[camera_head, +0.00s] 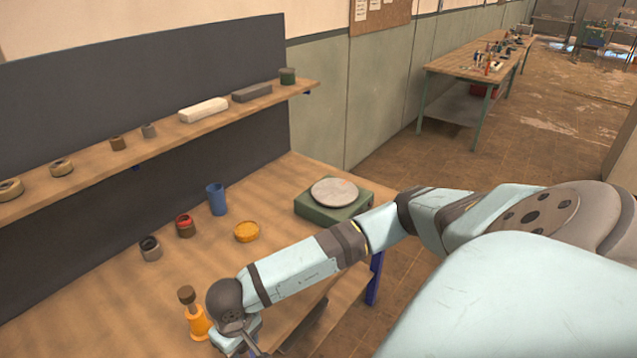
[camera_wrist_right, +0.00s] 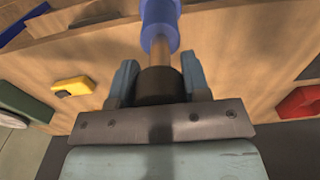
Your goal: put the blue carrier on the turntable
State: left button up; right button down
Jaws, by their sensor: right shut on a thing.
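The blue carrier (camera_wrist_right: 160,30) has a blue body, a copper-coloured stem and a dark brown knob. It shows at the top middle of the right wrist view. My right gripper (camera_wrist_right: 158,78) is shut on its brown knob. In the head view my right gripper (camera_head: 250,343) is at the bottom, low near the table's front edge; the carrier is not visible there. The turntable (camera_head: 335,192), a pale grey disc on a green base, stands at the table's far right end, well beyond the gripper, its top bare. My left gripper is not in view.
An orange carrier (camera_head: 198,322) with a brown knob stands just left of my right gripper. A yellow dish (camera_head: 247,232), a blue cup (camera_head: 217,200), a red-topped pot (camera_head: 185,227) and a grey pot (camera_head: 150,250) stand behind. A shelf (camera_head: 160,146) runs above the table.

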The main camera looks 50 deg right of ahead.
aim_at(336, 191)
jog(key=l+u, duration=0.1)
jog(key=l, duration=0.35)
jog(key=k+l+u, duration=0.1)
jog(key=l, duration=0.35)
jog(key=l+u, duration=0.15)
jog(key=l, duration=0.35)
jog(key=k+l+u, duration=0.1)
jog(key=l, duration=0.3)
jog(key=k+l+u, duration=0.1)
jog(key=l, duration=0.35)
jog(key=k+l+u, duration=0.1)
jog(key=l, duration=0.35)
jog(key=k+l+u, duration=0.1)
jog(key=l, duration=0.3)
jog(key=k+l+u, duration=0.15)
jog(key=l, duration=0.25)
jog(key=k+l, duration=0.2)
jog(key=l, duration=0.15)
jog(key=k+l+u, duration=0.1)
jog(key=l, duration=0.3)
jog(key=k+l, duration=0.25)
jog(key=i+l, duration=0.1)
jog(key=i, duration=0.15)
